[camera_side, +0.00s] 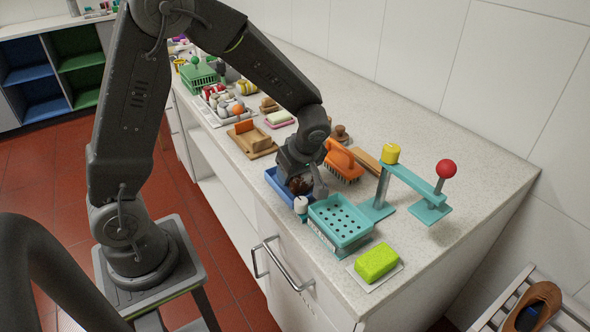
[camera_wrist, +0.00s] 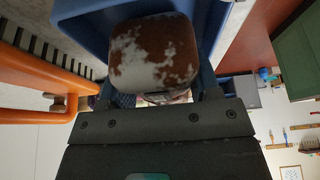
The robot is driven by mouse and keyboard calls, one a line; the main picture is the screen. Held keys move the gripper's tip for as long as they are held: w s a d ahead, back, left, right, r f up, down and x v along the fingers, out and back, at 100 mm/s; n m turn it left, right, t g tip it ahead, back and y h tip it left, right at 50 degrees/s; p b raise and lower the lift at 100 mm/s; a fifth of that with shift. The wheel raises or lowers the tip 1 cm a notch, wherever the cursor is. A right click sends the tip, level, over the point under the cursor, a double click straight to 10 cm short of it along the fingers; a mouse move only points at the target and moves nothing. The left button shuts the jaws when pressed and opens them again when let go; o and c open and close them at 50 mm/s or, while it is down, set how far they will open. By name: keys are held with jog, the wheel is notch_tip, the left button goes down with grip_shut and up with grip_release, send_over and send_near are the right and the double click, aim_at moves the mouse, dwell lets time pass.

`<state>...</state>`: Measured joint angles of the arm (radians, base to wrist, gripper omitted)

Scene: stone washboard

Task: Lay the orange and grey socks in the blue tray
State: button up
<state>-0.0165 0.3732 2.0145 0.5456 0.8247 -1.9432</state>
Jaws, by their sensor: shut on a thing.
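The blue tray (camera_side: 277,187) lies under my gripper near the counter's front edge, partly hidden by it. In the wrist view the blue tray (camera_wrist: 78,14) shows its walls on both sides of a rounded bundle with rust-brown and pale grey patches (camera_wrist: 153,52), which I take for the orange and grey socks. My gripper (camera_wrist: 166,95) is shut on this bundle and points down into the tray. In the side view the bundle (camera_side: 300,185) is a small dark reddish patch below the gripper. I cannot tell whether it touches the tray's floor.
An orange brush (camera_side: 342,160) stands close behind the gripper. A wooden tray (camera_side: 252,141) lies to the left. A yellow-green sponge (camera_side: 376,262) lies at the front.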

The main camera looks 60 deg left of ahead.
jog(key=o, duration=1.1)
jog(key=v, duration=1.3)
jog(key=s+d+r+m+t+h, duration=0.1)
jog(key=s+m+t, duration=0.1)
jog(key=s+m, duration=0.3)
jog(key=s+d+r+m+t+h, duration=0.1)
jog(key=s+r+m+h, duration=0.1)
jog(key=s+m, duration=0.3)
jog(key=s+d+r+m+t+h, duration=0.1)
jog(key=s+r+m+t, duration=0.1)
jog(key=s+m, duration=0.4)
jog(key=shift+s+r+m+t, duration=0.1)
jog(key=shift+r+m+t, duration=0.15)
jog(key=shift+m, duration=0.75)
